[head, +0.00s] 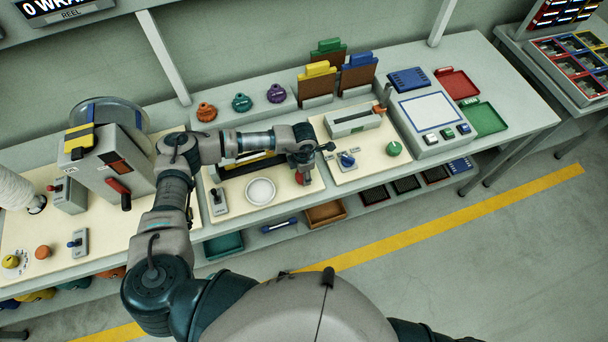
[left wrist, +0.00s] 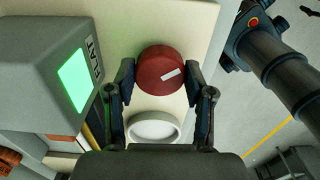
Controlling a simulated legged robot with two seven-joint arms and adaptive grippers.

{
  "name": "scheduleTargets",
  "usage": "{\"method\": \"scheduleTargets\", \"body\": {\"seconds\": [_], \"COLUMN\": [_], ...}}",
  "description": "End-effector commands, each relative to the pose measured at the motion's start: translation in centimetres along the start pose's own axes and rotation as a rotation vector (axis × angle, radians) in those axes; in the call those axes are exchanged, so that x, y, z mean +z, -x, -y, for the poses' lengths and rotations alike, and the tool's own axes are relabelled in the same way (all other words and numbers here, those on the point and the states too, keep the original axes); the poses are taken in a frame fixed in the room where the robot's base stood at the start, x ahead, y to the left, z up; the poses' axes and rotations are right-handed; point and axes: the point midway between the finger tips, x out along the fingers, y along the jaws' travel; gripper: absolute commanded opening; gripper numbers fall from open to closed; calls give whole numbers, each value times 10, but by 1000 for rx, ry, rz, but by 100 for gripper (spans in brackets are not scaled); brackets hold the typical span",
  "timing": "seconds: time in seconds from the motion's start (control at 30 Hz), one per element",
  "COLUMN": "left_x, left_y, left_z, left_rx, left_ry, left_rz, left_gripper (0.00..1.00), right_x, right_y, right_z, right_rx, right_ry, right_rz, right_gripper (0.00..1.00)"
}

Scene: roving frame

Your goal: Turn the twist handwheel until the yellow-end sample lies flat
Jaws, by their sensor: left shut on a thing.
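The twist handwheel is a round red knob with a white mark (left wrist: 158,66). In the head view only a little of its red (head: 300,178) shows under my left gripper (head: 303,168). In the left wrist view the two fingers of my left gripper (left wrist: 160,82) stand on either side of the knob and grip it. A box beside it has a lit green panel (left wrist: 75,80) labelled FLAT. The twist fixture (head: 232,171) is largely hidden behind my left forearm. I cannot make out the yellow-end sample or its tilt. My right gripper is in neither view.
A white round dish (head: 260,191) lies in front of the fixture, close to the handwheel. A switch plate (head: 218,202) is to its left. A board with a blue knob (head: 347,160) and a green knob (head: 393,149) is to the right.

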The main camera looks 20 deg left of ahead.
Motion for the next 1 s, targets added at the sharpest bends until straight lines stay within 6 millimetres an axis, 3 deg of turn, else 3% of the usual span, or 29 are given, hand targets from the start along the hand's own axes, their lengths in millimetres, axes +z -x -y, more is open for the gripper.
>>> {"method": "scheduleTargets", "body": {"seconds": [0.2, 0.73, 0.77, 0.8, 0.83, 1.0], "left_x": [-2, -2, -2, -2, -2, -1], "left_y": [-3, -1, -1, -1, -1, -1], "left_z": [0, 0, 0, 0, 0, 0], "left_rx": [-2, -1, -1, -1, -1, -1], "left_ry": [-76, -102, -102, -102, -102, -102], "left_rz": [-4, -6, -6, -6, -5, -3], "left_gripper": [18, 18, 60, 70, 78, 78], "right_x": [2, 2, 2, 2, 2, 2], "right_y": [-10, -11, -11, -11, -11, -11], "right_z": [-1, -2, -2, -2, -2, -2], "right_rx": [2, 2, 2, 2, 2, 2], "right_ry": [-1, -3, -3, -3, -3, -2], "right_rz": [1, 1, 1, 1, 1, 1], "right_gripper": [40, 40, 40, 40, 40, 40]}}
